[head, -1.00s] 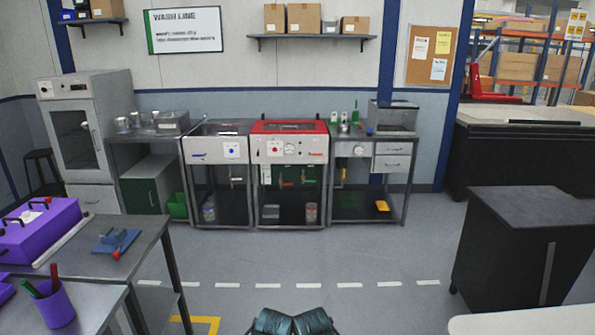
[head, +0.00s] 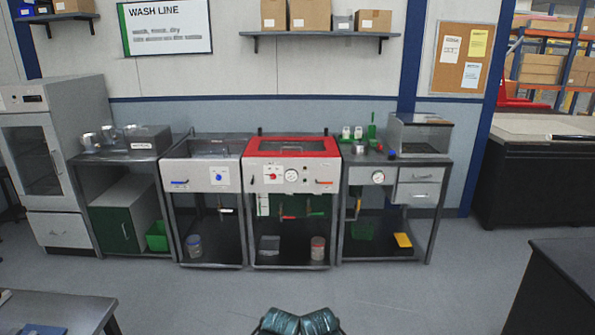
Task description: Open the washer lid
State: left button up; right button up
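The washer (head: 291,178) stands against the far wall in the head view, ahead of me and a little above the picture's middle. Its red-framed lid (head: 292,146) has a dark window and lies shut on top. Two teal parts of my own arms show at the bottom edge, well short of the washer. Neither gripper can be made out in view.
A steel sink unit (head: 203,176) stands left of the washer, and a bench with drawers (head: 395,177) stands right of it. A grey cabinet (head: 50,150) is at far left. A table corner (head: 60,312) and a dark cabinet (head: 555,285) flank the front. The floor between is clear.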

aim_at(251, 150)
jog(key=i+l+u, duration=0.2)
jog(key=i, duration=1.6)
jog(key=i+j+z, duration=0.1)
jog(key=i, duration=0.35)
jog(key=i+j+z, duration=0.1)
jog(key=i, duration=0.35)
jog(key=j, duration=0.1)
